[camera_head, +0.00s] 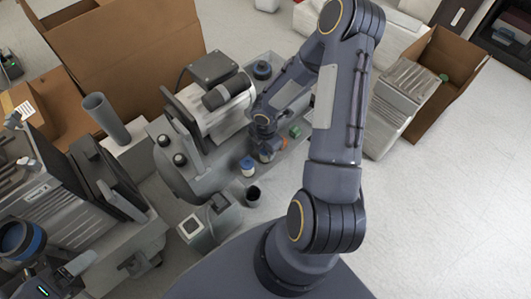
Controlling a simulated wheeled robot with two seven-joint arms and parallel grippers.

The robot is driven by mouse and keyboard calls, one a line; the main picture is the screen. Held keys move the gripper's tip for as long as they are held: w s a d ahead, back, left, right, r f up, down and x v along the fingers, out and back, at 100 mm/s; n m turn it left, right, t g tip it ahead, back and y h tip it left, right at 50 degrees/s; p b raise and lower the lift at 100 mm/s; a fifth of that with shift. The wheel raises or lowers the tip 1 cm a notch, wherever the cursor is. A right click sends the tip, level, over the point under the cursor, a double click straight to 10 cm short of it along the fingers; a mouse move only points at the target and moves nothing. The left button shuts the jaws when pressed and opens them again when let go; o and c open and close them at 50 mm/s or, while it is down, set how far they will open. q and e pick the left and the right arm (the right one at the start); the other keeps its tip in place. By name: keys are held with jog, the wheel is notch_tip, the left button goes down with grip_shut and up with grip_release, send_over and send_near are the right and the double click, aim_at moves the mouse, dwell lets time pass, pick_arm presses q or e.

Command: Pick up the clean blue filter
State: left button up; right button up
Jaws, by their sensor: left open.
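A small white filter with a blue top (248,166) stands on the grey surface of the middle compressor unit. A second blue piece (266,155) sits just right of it, partly hidden under my right gripper (264,140). I cannot tell from this picture which blue piece is the clean filter. My right gripper points down close above the second piece; its fingers are small and dark, and I cannot tell whether they touch it.
An orange piece (281,143) and a green piece (295,131) lie close to my right gripper. Another compressor (55,200) stands at left. Open cardboard boxes (125,60) (450,75) stand behind. The floor at right is clear.

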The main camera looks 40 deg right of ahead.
jog(key=c, duration=0.4)
